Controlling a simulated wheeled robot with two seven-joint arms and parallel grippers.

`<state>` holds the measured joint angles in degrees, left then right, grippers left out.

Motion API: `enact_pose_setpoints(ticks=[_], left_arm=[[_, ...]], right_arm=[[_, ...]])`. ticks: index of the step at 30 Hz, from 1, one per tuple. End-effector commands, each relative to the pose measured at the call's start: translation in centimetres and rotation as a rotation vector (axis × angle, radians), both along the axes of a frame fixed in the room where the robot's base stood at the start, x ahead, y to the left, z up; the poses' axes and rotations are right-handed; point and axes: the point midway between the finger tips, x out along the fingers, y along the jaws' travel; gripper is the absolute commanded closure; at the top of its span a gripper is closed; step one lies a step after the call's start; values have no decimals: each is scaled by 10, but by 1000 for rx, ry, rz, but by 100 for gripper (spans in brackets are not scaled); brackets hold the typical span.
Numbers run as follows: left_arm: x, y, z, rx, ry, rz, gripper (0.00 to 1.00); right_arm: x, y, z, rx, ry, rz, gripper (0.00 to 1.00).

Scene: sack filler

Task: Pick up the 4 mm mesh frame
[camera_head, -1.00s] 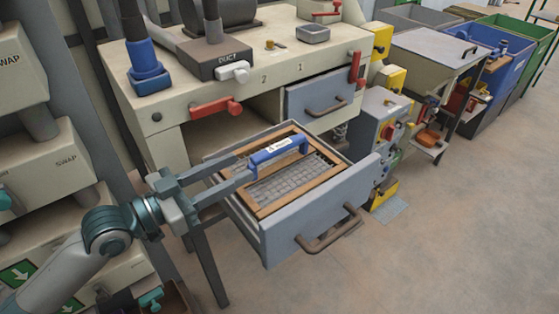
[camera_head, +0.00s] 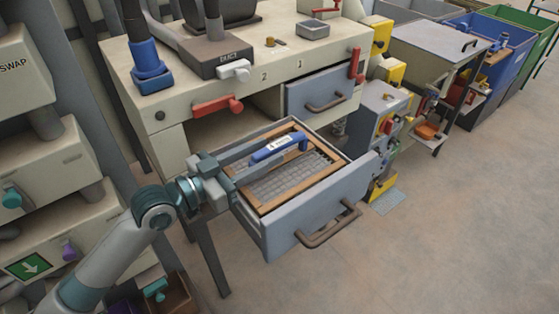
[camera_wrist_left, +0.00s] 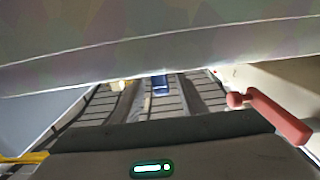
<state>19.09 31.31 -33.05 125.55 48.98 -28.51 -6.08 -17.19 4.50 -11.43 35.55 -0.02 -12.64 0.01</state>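The mesh frame lies in the pulled-out grey drawer (camera_head: 285,232). It has a wooden border (camera_head: 325,183), grey mesh (camera_head: 287,181) and a blue handle (camera_head: 278,148) with a white label, whose print is too small to read. In the left wrist view the blue handle (camera_wrist_left: 160,84) shows small beyond a dark band, with a broad blurred grey surface across the top. I see nothing held. My right gripper is in neither view.
A cream bench (camera_head: 250,70) stands behind the drawer, with a red lever (camera_head: 217,106) and a second grey drawer (camera_head: 320,92), closed. A control box (camera_head: 385,115) stands to the right. Cream units marked SWAP (camera_head: 25,75) are on the left. The floor at right is clear.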

Motion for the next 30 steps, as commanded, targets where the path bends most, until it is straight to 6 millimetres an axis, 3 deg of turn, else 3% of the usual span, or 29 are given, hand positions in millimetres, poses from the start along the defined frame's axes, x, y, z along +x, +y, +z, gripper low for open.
enact_pose_setpoints(ticks=[13,29,30], left_arm=[[29,-36,-1,-2,1,0,61],[31,-39,-4,0,0,0,61],[31,-39,-4,0,0,0,66]], right_arm=[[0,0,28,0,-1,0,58],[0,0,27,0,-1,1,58],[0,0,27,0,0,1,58]])
